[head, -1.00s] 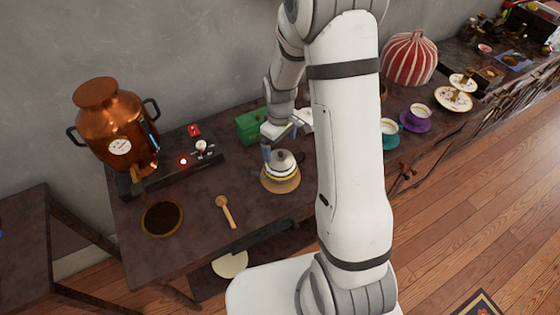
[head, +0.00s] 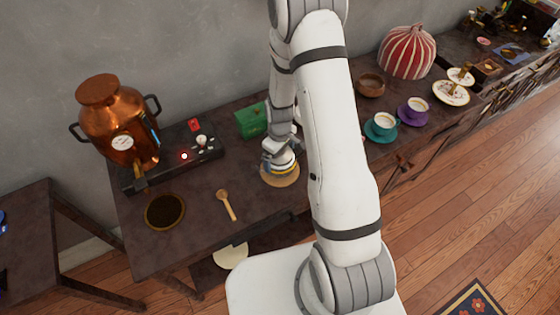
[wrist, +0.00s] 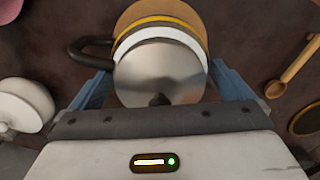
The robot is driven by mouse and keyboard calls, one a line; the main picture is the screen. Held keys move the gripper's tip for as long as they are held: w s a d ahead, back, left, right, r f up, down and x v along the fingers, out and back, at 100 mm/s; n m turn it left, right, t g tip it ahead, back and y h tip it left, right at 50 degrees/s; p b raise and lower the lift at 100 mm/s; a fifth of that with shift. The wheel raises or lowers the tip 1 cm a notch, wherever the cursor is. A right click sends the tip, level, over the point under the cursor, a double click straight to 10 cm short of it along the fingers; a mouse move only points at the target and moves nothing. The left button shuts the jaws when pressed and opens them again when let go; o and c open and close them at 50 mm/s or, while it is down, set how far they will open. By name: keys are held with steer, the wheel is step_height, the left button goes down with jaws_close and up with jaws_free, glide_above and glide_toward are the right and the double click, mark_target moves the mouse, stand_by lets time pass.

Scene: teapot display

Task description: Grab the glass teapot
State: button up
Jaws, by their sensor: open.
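The teapot (head: 285,167) stands on a round tan wooden mat (head: 280,180) on the dark table, partly hidden by my gripper (head: 279,150) above it. In the wrist view the teapot (wrist: 160,72) shows from above, with a shiny metallic lid, dark knob, white and yellow bands, and a dark handle (wrist: 85,48) pointing left. My gripper (wrist: 162,82) is open there, with one blue-grey finger on each side of the teapot. The left finger is close to the handle; I cannot tell whether either finger touches the teapot.
A copper urn (head: 118,120) and a black tray (head: 175,160) stand to the left. A green box (head: 252,121) is just behind. A wooden spoon (head: 226,204) and a round dark dish (head: 164,211) lie in front left. A white lidded pot (wrist: 22,106) is beside my gripper in the wrist view.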

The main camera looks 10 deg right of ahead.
steer(key=c, duration=0.9)
